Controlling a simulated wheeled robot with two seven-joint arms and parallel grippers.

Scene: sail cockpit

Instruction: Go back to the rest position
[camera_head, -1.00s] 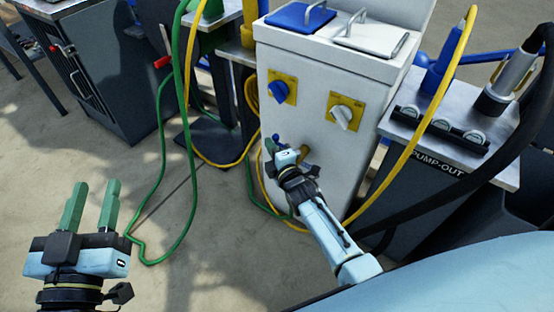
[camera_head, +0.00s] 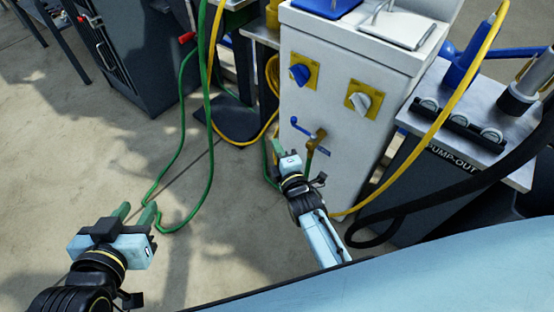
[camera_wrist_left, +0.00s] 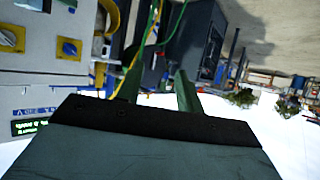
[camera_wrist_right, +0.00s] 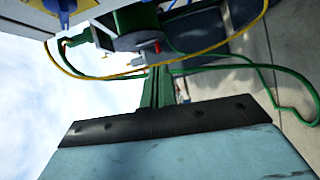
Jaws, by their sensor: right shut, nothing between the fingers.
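My left gripper (camera_head: 135,215) is at the lower left of the head view, over bare ground. Its two green fingers stand apart with nothing between them, also in the left wrist view (camera_wrist_left: 158,88). My right gripper (camera_head: 287,147) is in front of the white pedestal (camera_head: 328,95), just left of the brass tap (camera_head: 315,142) with its blue lever. Its green fingers are together and empty in the right wrist view (camera_wrist_right: 157,85). Whether it touches the pedestal or tap cannot be told.
Green hose (camera_head: 180,170) and yellow hose (camera_head: 243,140) hang left of the pedestal. The pump-out stand (camera_head: 440,160) with a thick black hose (camera_head: 500,180) is at the right. A dark cabinet (camera_head: 140,65) stands at the back left. Ground at the left is clear.

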